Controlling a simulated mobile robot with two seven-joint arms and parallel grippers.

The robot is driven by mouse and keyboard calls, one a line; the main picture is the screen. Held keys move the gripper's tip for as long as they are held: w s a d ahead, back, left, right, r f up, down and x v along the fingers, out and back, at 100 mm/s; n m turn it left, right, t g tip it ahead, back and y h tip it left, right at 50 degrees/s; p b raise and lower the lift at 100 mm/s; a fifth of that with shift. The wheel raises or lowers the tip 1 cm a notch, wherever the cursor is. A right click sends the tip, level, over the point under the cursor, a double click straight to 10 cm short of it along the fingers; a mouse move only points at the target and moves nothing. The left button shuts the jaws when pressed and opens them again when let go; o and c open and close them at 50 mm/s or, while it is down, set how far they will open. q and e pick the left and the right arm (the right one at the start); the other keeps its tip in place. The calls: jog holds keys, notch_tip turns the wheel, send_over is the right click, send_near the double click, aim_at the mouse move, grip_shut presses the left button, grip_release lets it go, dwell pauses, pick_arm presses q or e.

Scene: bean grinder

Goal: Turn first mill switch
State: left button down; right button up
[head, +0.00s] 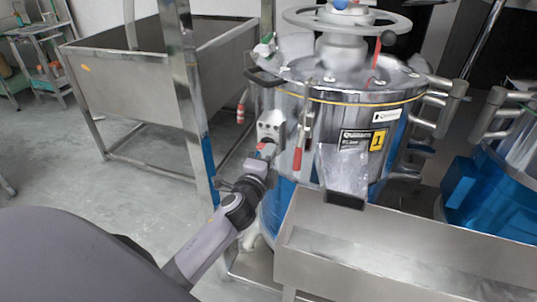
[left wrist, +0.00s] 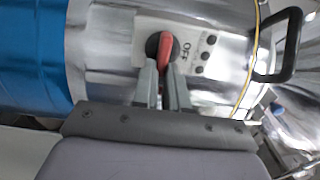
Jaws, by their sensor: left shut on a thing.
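The first mill (head: 345,115) is a steel drum with a blue lower band and a yellow plate marked 1. Its switch, a red handle on a black round base (left wrist: 164,47), sits on a light panel (left wrist: 205,50) marked OFF. My left gripper (head: 262,155) reaches the panel on the mill's left side. In the left wrist view the fingers (left wrist: 165,75) are closed around the lower part of the red handle. The fingers hide that lower part. My right gripper is not in view.
A steel trough (head: 400,262) stands in front of the mill at lower right. A second blue and steel machine (head: 490,195) is at the right. A large steel sink (head: 150,85) on legs is behind at left. A steel post (head: 190,90) stands close to my left arm.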

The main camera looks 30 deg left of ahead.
pick_arm(q)
jog(key=c, duration=1.2)
grip_release()
jog(key=shift+o, duration=0.2)
jog(key=v, duration=0.7)
jog(key=shift+s+f, duration=0.1)
jog(key=shift+s, duration=0.05)
jog(key=s+d+f+n+g+h, duration=0.25)
jog(key=s+n+g, duration=0.2)
jog(key=s, duration=0.45)
jog(key=s+d+f+n+g+h, duration=0.1)
jog(key=s+d+f+n+g, duration=0.3)
jog(key=s, duration=0.4)
jog(key=s+d+f+n+g+h, duration=0.1)
jog(key=s+f+n+g, duration=0.35)
jog(key=s, duration=0.45)
jog(key=w+d+f+t+h+p, duration=0.2)
jog(key=w+d+f+t+p, duration=0.1)
jog(key=w+t+p, duration=0.2)
jog(key=shift+w+t, duration=0.5)
jog(key=shift+w, duration=0.4)
